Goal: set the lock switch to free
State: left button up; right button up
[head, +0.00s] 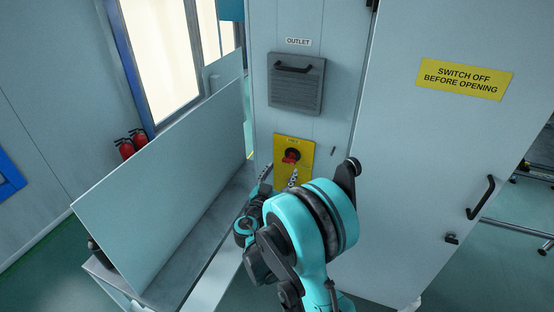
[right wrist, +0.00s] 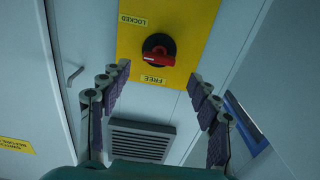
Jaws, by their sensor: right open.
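The lock switch is a red handle on a round black base (head: 291,156), mounted on a yellow plate (head: 280,184) on the cabinet. In the right wrist view the red handle (right wrist: 158,59) lies roughly crosswise. There the picture is upside down, with the label FREE (right wrist: 153,79) below the switch and LOCKED (right wrist: 133,20) above left. My right gripper (head: 280,175) is open in front of the plate. In the right wrist view its fingers (right wrist: 159,72) stand apart on either side of the switch, with nothing between them. My left gripper is out of view.
A louvred outlet (head: 296,86) with a black handle is above the plate. The cabinet door (head: 420,170) with a yellow warning sign (head: 464,78) is at the right. A slanted pale panel (head: 160,185) stands at the left. Red extinguishers (head: 133,143) are behind it.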

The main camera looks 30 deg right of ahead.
aim_at(288, 162)
jog(key=x, duration=0.7)
jog(key=shift+s+f+b, duration=0.1)
jog(key=shift+b, duration=0.25)
jog(key=c, duration=1.2)
